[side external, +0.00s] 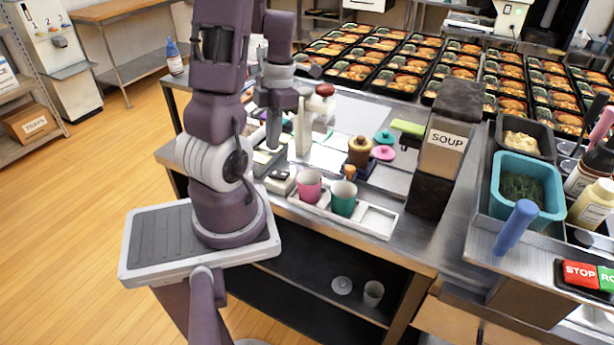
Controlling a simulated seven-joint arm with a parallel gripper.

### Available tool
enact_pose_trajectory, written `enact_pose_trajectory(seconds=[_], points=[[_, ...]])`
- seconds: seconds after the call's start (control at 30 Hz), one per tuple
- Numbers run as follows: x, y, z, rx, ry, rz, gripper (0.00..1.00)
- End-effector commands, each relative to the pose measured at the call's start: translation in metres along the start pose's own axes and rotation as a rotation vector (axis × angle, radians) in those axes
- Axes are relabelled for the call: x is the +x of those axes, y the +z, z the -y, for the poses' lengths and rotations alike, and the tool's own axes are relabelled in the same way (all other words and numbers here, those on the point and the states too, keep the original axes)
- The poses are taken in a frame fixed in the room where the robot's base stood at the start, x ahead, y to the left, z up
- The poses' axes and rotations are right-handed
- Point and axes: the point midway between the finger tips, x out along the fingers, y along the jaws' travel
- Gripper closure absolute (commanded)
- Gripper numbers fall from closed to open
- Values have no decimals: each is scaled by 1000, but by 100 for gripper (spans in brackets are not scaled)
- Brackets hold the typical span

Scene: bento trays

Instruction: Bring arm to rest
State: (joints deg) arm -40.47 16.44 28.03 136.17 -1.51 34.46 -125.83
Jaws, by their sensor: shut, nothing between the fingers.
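My arm stands at the left on its grey-topped base. Its upper links run out of the top of the picture. My gripper (273,138) points down over the left part of the metal counter (405,240), and its narrow fingers are together with nothing visible between them. Items behind the fingers are partly hidden, and I cannot tell how high the fingertips are above the counter.
Near my gripper, a pink cup (308,187) and a teal cup (343,198) stand at a white tray (376,220). A SOUP dispenser (446,142) stands to the right. Many filled bento trays (352,72) cover the back. Floor at left (60,230) is clear.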

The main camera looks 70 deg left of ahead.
Motion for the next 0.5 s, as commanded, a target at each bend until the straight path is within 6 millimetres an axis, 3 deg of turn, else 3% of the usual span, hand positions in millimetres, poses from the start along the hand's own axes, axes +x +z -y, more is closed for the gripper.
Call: enact_pose_trajectory(seconds=[0.13, 0.23, 0.27, 0.37, 0.5], points=[[-2, 2, 2, 28, 2, 7, 100], [-25, 18, 27, 322, 29, 76, 100], [-38, 25, 42, 485, 48, 109, 100], [-84, 34, 106, 1189, 170, 221, 100], [-130, 5, 188, 2181, 473, 280, 100]])
